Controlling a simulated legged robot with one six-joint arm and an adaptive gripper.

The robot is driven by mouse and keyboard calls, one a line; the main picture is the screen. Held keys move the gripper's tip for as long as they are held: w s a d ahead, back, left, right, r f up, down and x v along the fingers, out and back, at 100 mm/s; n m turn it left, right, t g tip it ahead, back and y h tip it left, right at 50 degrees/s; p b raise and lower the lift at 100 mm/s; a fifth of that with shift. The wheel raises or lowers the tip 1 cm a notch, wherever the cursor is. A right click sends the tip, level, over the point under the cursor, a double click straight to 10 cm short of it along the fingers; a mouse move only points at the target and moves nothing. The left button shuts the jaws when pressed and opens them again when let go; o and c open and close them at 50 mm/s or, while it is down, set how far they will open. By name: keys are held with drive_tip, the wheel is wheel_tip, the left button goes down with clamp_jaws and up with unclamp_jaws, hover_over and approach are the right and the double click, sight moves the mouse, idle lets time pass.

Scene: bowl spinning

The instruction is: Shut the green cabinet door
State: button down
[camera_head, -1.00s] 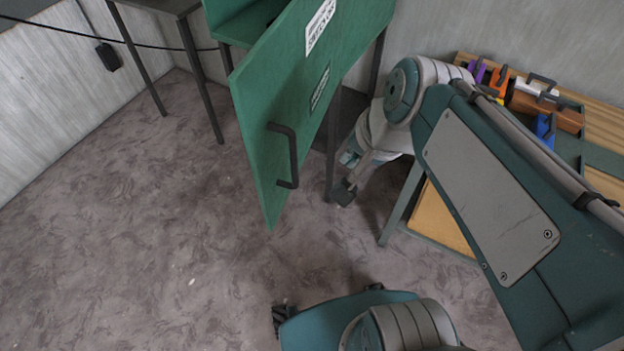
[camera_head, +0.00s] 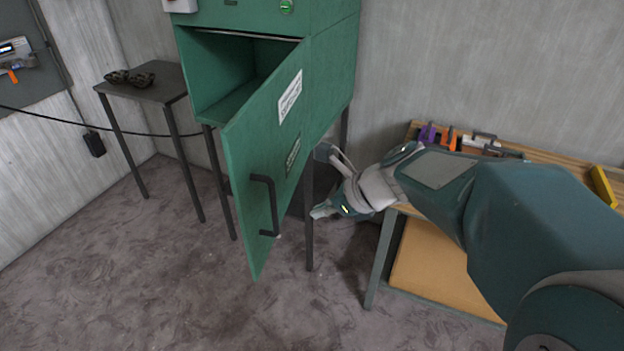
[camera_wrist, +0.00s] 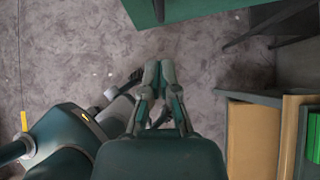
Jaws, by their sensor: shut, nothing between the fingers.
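The green cabinet (camera_head: 335,65) stands on dark legs, its front opening uncovered. Its green door (camera_head: 247,200) is swung wide open toward me, with a dark bar handle (camera_head: 270,205) low on its face. My gripper (camera_head: 318,212) is shut and empty, to the right of the door near a cabinet leg, apart from the handle. In the wrist view my gripper (camera_wrist: 159,66) points over the floor, its fingertips together. A green edge (camera_wrist: 185,8) at the top of the wrist view looks like part of the door.
A wooden workbench (camera_head: 560,165) with clamps stands on the right, close to my arm. A small dark table (camera_head: 150,90) holding dark items stands left of the cabinet. A cable (camera_head: 60,123) runs along the left wall. The floor (camera_head: 150,270) in front of the door is clear.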

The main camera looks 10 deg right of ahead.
sight(277, 218)
drive_tip(key=w+a+f, duration=0.1)
drive_tip(key=a, duration=0.1)
drive_tip(key=w+a+f, duration=0.1)
drive_tip(key=w, duration=0.1)
drive_tip(key=w+a+f, duration=0.1)
drive_tip(key=a, duration=0.1)
drive_tip(key=shift+w+a+f, duration=0.15)
drive_tip(key=shift+a+f, duration=0.15)
drive_tip(key=shift+w+a, duration=0.2)
drive_tip(key=shift+a, duration=0.05)
drive_tip(key=shift+a, duration=0.1)
